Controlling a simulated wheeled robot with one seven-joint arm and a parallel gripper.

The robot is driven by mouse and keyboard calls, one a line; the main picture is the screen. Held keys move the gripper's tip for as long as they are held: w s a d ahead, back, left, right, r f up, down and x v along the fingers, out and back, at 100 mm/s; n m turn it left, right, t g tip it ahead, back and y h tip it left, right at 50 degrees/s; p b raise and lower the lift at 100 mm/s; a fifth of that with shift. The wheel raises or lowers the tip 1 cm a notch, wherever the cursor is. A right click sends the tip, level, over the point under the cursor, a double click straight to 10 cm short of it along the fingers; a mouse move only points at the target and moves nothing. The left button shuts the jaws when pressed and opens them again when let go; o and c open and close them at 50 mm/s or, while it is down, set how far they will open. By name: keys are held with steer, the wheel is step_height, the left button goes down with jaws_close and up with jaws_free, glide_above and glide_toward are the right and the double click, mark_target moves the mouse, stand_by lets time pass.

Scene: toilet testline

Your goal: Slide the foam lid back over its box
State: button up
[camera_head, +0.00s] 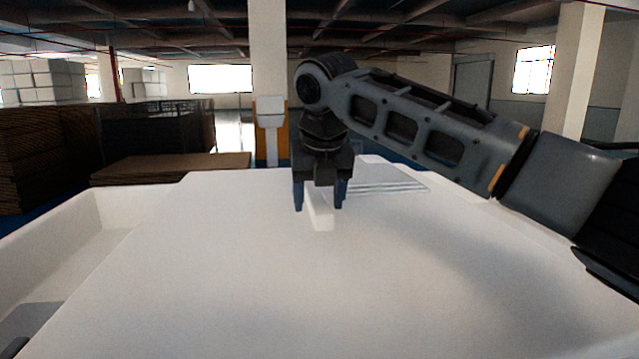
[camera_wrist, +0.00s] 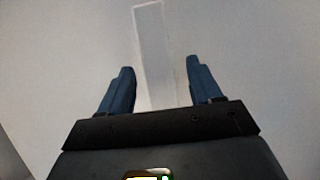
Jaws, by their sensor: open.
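The white foam lid (camera_head: 300,295) fills the middle and right of the head view as a broad flat surface. It lies over the white foam box (camera_head: 45,230), leaving a strip of the box open at the left, where its inner walls show. A narrow raised white bar (camera_head: 322,215) stands up from the lid; it also shows in the wrist view (camera_wrist: 152,35). My gripper (camera_head: 318,204) points down over the lid, open, with its two blue fingers on either side of the bar. Whether a finger touches the bar cannot be told.
A grey object (camera_head: 40,318) lies in the open part of the box. A pale ribbed surface (camera_head: 388,181) shows behind my gripper. Brown stacked sheets (camera_head: 35,160) stand beyond the box at left, and an orange-and-white stand (camera_head: 270,130) stands behind.

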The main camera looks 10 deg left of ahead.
steer(key=shift+f, duration=0.1)
steer(key=shift+c, duration=0.5)
jaws_close()
